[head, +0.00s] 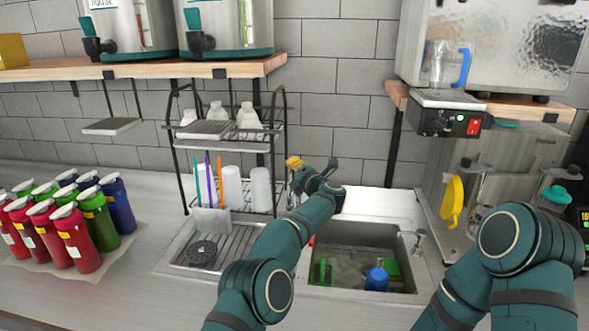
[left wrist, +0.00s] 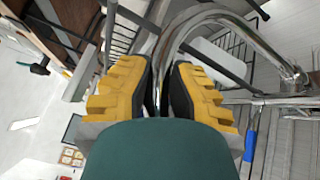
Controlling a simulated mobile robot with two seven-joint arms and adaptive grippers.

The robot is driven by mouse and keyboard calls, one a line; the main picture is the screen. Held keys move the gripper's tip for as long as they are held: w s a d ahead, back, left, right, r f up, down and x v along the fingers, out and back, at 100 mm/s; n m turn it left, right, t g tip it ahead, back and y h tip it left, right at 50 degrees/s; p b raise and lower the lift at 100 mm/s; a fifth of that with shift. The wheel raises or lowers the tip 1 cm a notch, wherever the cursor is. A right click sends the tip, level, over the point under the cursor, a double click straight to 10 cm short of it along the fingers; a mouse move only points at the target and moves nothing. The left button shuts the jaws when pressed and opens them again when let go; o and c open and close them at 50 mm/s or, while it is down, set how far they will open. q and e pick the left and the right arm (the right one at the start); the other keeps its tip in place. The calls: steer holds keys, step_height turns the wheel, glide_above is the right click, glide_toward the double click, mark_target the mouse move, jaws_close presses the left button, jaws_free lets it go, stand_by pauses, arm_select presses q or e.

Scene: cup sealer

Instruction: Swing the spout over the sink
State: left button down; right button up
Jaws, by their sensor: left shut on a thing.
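The spout (left wrist: 212,17) is a bent chrome tube in the left wrist view. It runs between the two yellow-and-black fingers of my left gripper (left wrist: 162,72) and arches over to the right. My left gripper is shut on it. In the head view my left gripper (head: 297,165) is behind the sink's back left corner, beside the wire rack, and the spout is hidden or too small to tell. The sink (head: 365,238) is a square basin at the lower middle, in front of my gripper. My right arm shows at the lower right; its gripper is out of view.
A blue item (head: 376,279) and green items lie in the sink. A wire rack (head: 274,143) with white bottles stands left of my gripper. Several colored bottles (head: 92,213) stand at the left. A metal machine (head: 482,160) with a yellow handle (head: 453,202) stands right.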

arm_select(q)
steer(key=shift+f, duration=0.1)
steer(key=c, duration=0.8)
jaws_free()
steer(key=shift+a, duration=0.15)
steer(key=shift+s, duration=0.1)
steer(key=shift+s+d, duration=0.4)
steer(key=shift+s, duration=0.05)
steer(key=v, duration=1)
steer(key=shift+s, duration=0.4)
